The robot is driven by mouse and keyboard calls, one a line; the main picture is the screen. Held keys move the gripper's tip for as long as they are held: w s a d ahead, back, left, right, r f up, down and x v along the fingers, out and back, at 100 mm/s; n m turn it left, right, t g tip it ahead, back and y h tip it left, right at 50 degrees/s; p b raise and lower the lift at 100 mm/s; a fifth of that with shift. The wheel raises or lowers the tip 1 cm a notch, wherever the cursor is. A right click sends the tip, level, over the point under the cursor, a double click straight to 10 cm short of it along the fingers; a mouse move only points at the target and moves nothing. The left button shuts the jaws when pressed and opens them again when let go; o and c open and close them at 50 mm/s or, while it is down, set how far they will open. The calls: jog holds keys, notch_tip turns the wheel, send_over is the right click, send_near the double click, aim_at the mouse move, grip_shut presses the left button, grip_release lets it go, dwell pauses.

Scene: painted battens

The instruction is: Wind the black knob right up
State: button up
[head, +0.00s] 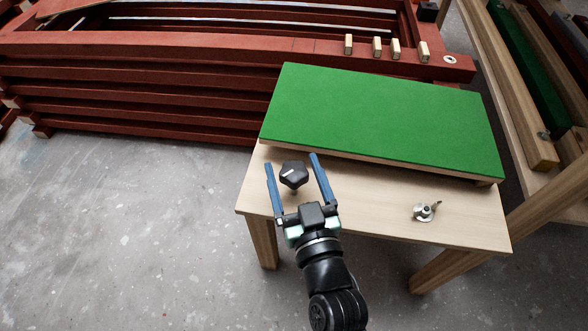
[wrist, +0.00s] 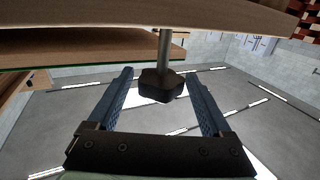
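The black knob (head: 294,174) is a lobed head at the left end of the pale wooden table (head: 352,203). In the wrist view the black knob (wrist: 160,88) sits on a bare metal stem (wrist: 165,48) that runs to the wooden surface. My gripper (head: 292,161) is open, with one blue finger on each side of the knob. In the wrist view my gripper (wrist: 158,74) shows a gap between each finger and the knob. Nothing is held. In the head view the stem is mostly hidden under the knob.
A green board (head: 380,120) lies on the table just behind the knob. A metal wing-type fastener (head: 424,211) is on the table at right. Red battens (head: 130,80) are stacked behind left. A wooden rack (head: 535,130) stands at right. The grey floor at left is clear.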

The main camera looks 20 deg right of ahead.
jog(key=c, duration=1.2)
jog(key=p, duration=0.3)
jog(key=shift+r+m+h, duration=0.3)
jog(key=h+p, duration=0.1)
jog(key=p, duration=0.1)
jog(key=m+p, duration=0.1)
jog(key=p, duration=0.2)
jog(key=shift+d+r+g+h, duration=0.1)
jog(key=shift+r+g+h, duration=0.1)
jog(key=shift+g+h, duration=0.15)
jog(key=m+g+h+p, duration=0.1)
jog(key=m+h+p, duration=0.1)
jog(key=p, duration=0.5)
jog(key=shift+f+h, duration=0.15)
jog(key=shift+h, duration=0.4)
jog(key=shift+f+m+g+h+p, duration=0.3)
jog(key=shift+m+g+h+p, duration=0.65)
jog(key=shift+h, duration=0.35)
jog(key=shift+f+m+g+h, duration=0.15)
jog(key=shift+m+g+h, duration=0.55)
jog(key=shift+m+h, duration=0.25)
jog(key=shift+m+g+h+b, duration=0.3)
jog(key=shift+g+h+b, duration=0.15)
jog(key=shift+g+b, duration=0.05)
